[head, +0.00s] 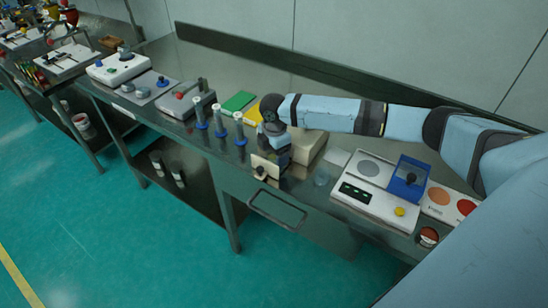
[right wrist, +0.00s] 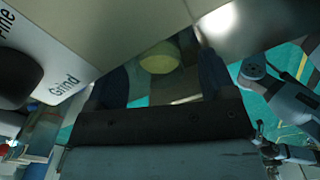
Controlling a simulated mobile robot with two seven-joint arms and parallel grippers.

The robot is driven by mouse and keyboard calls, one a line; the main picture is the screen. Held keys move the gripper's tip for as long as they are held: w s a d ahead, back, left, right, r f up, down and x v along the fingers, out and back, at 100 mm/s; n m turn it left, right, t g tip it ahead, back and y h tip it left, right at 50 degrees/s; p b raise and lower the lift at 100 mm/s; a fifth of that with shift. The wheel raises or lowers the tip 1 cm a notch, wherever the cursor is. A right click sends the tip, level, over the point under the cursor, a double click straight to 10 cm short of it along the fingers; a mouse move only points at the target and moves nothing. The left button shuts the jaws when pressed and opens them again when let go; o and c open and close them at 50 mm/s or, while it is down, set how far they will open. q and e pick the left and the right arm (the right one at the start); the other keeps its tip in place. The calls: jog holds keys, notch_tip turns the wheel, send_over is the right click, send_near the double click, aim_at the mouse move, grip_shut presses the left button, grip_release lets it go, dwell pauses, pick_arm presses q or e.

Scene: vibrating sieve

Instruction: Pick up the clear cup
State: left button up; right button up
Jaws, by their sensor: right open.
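A small clear cup-like thing (head: 321,178) stands on the bench in the head view, faint and left of the white scale. My right gripper (head: 273,160) points down beside the pale machine with the black knob; its fingertips are mostly hidden there. In the right wrist view its two dark fingers stand apart, so it is open. Between them shows a round pale-yellow thing (right wrist: 160,58), dim and partly shaded. I cannot tell whether this is a cup, or whether the fingers touch it. My left gripper does not show.
The machine's panel (right wrist: 55,50), marked "Fine" and "Grind", is close to my right gripper. The white scale (head: 375,197) with a blue box (head: 408,180) stands to the right. Several blue-based tubes (head: 219,122) stand left. The bench edge is close by.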

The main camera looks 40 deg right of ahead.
jog(key=shift+f, duration=0.65)
jog(key=c, duration=1)
jog(key=shift+r, duration=0.15)
